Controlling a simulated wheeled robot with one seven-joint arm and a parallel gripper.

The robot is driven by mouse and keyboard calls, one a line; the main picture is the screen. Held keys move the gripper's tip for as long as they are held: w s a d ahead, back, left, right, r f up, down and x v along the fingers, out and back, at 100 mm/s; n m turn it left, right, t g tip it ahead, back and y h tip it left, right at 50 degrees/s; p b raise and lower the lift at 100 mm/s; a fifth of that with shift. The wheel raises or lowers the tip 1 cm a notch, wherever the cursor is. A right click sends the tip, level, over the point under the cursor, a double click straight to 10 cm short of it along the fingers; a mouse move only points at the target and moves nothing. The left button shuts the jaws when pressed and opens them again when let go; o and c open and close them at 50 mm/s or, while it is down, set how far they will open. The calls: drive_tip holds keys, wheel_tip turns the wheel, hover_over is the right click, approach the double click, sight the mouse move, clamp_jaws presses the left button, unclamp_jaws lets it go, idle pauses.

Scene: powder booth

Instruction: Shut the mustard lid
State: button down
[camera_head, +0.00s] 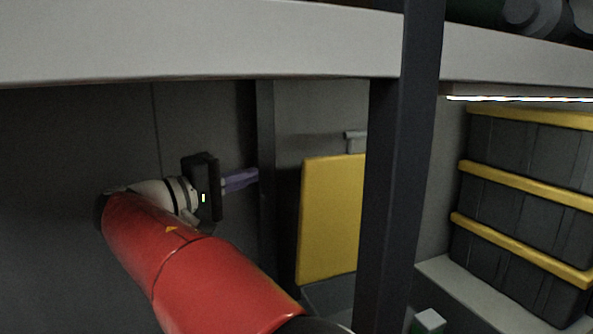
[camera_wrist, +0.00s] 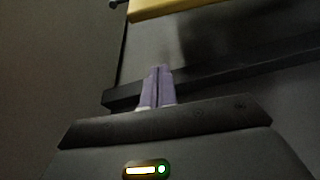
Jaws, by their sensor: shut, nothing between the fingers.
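The mustard lid (camera_head: 332,218) stands raised, close to upright, in the middle of the head view, partly hidden on its right by a dark post. A strip of it shows at the top of the wrist view (camera_wrist: 175,8). My gripper (camera_head: 256,175) is left of the lid, its purple fingers pointing right towards a dark upright bar. In the wrist view its fingers (camera_wrist: 158,72) are together with nothing between them. The fingers are apart from the lid. Whether they touch the dark bar I cannot tell.
A dark post (camera_head: 388,200) stands in front of the lid's right side. A thinner upright bar (camera_head: 266,190) is by my fingertips. A pale beam (camera_head: 200,45) crosses above. Grey crates with yellow rims (camera_head: 520,185) are stacked on a ledge at right. A small pale-topped block (camera_head: 430,319) is at the bottom.

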drive_tip(key=w+d, duration=0.2)
drive_tip(key=d, duration=0.6)
drive_tip(key=shift+w+d+b, duration=0.3)
drive_tip(key=shift+d, duration=0.05)
drive_tip(key=shift+f, duration=0.1)
